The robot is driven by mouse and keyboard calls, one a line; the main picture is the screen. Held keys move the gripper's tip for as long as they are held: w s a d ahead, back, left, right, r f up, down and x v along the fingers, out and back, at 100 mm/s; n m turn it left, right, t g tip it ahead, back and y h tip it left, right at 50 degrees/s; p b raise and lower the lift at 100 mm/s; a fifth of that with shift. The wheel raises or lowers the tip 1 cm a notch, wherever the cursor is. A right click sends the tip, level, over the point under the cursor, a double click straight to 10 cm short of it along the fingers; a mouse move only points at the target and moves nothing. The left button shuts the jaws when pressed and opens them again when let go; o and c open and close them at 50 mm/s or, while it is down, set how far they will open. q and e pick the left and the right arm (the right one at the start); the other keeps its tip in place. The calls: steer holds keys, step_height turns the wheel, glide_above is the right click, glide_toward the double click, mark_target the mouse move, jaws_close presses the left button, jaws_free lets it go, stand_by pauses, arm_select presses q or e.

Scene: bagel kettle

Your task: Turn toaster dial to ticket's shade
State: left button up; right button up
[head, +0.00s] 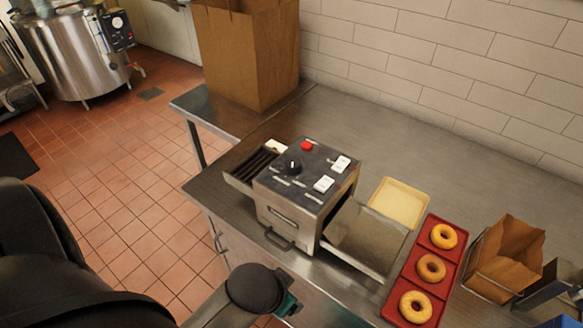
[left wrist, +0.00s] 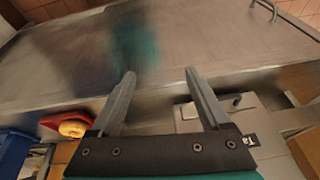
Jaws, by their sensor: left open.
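The steel toaster (head: 290,190) stands on the counter with a dark control panel on top. Its black dial (head: 293,165) is on the panel, with small pale marks around it; the dial's setting is too small to read. In the head view only part of my arm shows low in the picture, apart from the dial.
A red button (head: 306,146) sits behind the dial. A steel chute (head: 365,240) extends right of the toaster, near a cream tray (head: 413,190) and a red tray (head: 396,308) of bagels. A large paper bag (head: 245,55) stands behind. Bare counter (head: 400,140) lies behind right.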

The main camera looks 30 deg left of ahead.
arm_select(q)
steer(key=w+d+r+m+t+h+p, duration=0.1)
steer(key=w+r+t, duration=0.85)
steer(key=r, duration=0.65)
steer(key=w+d+r+m+t+p, duration=0.1)
steer(key=w+r+t, duration=0.5)
steer(key=w+r, duration=0.85)
steer(key=s+d+r+m+g+h, duration=0.3)
steer(key=d+r+m+h, duration=0.8)
steer(key=m+h, duration=0.35)
steer(key=m+g+y, duration=0.4)
steer(key=g+y, duration=1.1)
steer(key=g, duration=0.1)
glide_toward(292, 162)
steer(key=f+p, duration=0.1)
steer(key=f, duration=0.4)
steer(key=f+p, duration=0.1)
steer(key=f, duration=0.2)
steer(key=shift+w+d+f+p, duration=0.2)
steer(key=shift+w+f+p, duration=0.05)
steer(key=shift+f+p, duration=0.1)
